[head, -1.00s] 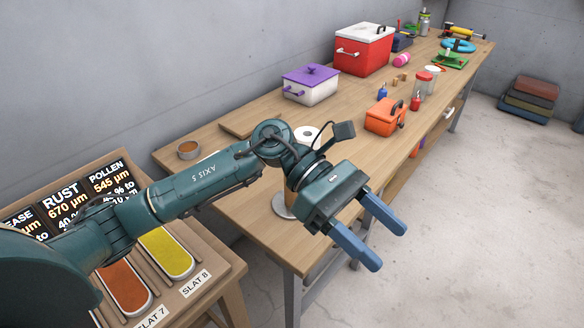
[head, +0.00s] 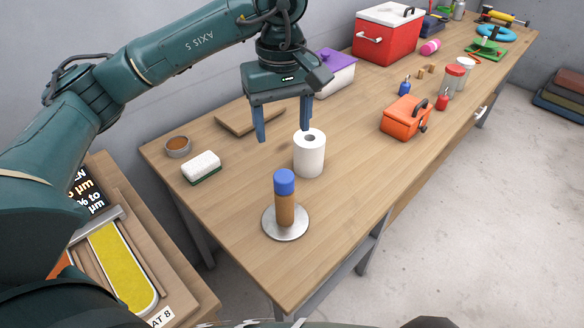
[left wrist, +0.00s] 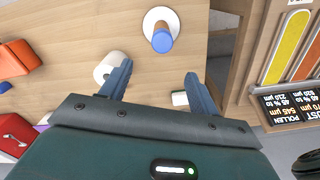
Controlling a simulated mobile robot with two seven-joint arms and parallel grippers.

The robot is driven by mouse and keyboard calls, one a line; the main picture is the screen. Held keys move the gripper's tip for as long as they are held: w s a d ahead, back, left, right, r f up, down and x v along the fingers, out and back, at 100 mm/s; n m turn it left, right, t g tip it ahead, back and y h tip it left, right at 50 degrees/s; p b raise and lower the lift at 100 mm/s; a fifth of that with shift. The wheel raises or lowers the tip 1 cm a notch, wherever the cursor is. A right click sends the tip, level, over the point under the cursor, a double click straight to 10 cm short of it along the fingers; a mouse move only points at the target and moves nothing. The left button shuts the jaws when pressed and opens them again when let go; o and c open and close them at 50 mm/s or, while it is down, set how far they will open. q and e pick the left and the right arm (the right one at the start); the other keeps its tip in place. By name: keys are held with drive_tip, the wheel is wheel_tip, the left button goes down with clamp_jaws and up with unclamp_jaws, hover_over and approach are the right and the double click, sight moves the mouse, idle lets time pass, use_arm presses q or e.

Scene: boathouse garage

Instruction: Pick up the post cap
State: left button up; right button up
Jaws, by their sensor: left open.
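The post cap (head: 284,181) is a blue cylinder on top of an upright brown post (head: 285,209) with a round metal base (head: 285,234), near the front of the table. My left gripper (head: 284,137) is open and empty, pointing down above the table, behind and above the cap. In the left wrist view, the blue cap (left wrist: 162,42) shows beyond the open fingers (left wrist: 158,82), near the top middle, clear of both. My right gripper is not in view.
A white paper roll (head: 309,155) stands just behind the post, close to my left gripper's right finger. A sponge (head: 202,167), a small bowl (head: 177,147) and a wooden board (head: 236,121) lie to the left. An orange box (head: 404,118) stands right. The table front is clear.

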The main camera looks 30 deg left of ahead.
use_arm(q)
hover_over(284, 176)
wheel_tip(284, 176, down, 6)
drive_tip(key=shift+a+r+p, duration=0.1)
drive_tip(key=shift+a+p, duration=0.05)
drive_tip(key=shift+p, duration=0.15)
drive_tip(key=shift+f+p, duration=0.7)
drive_tip(key=shift+f, duration=2.45)
drive_tip(key=c, duration=1)
